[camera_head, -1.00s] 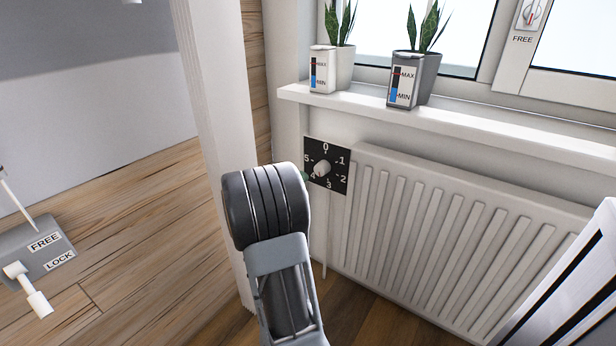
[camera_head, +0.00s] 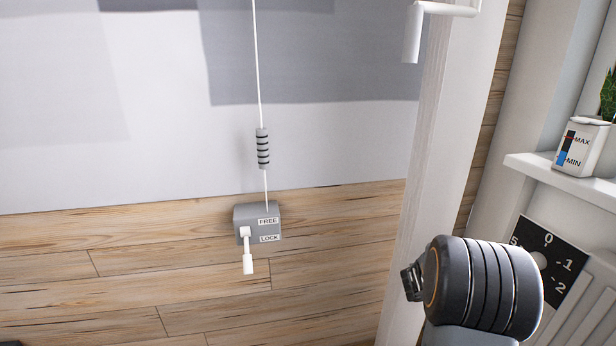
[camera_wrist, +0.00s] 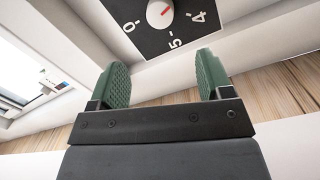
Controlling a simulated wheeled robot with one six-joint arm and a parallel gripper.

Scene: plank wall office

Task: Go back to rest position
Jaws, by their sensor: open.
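My gripper (camera_wrist: 162,82) shows in the wrist view with its two green ribbed fingers spread apart and nothing between them. Ahead of the fingers, apart from them, is a black dial plate (camera_wrist: 182,38) with a round knob (camera_wrist: 160,13). In the head view the same dial plate (camera_head: 566,268) is at the right, partly hidden behind my dark arm joint. The fingers themselves are hidden in the head view.
A white post (camera_head: 432,150) stands left of my arm. A windowsill (camera_head: 570,182) with a white MAX/MIN pot (camera_head: 582,147) juts out at the right. A grey FREE/LOCK box (camera_head: 257,222) with a white lever (camera_head: 248,262) and a cord (camera_head: 258,70) is at the left wall.

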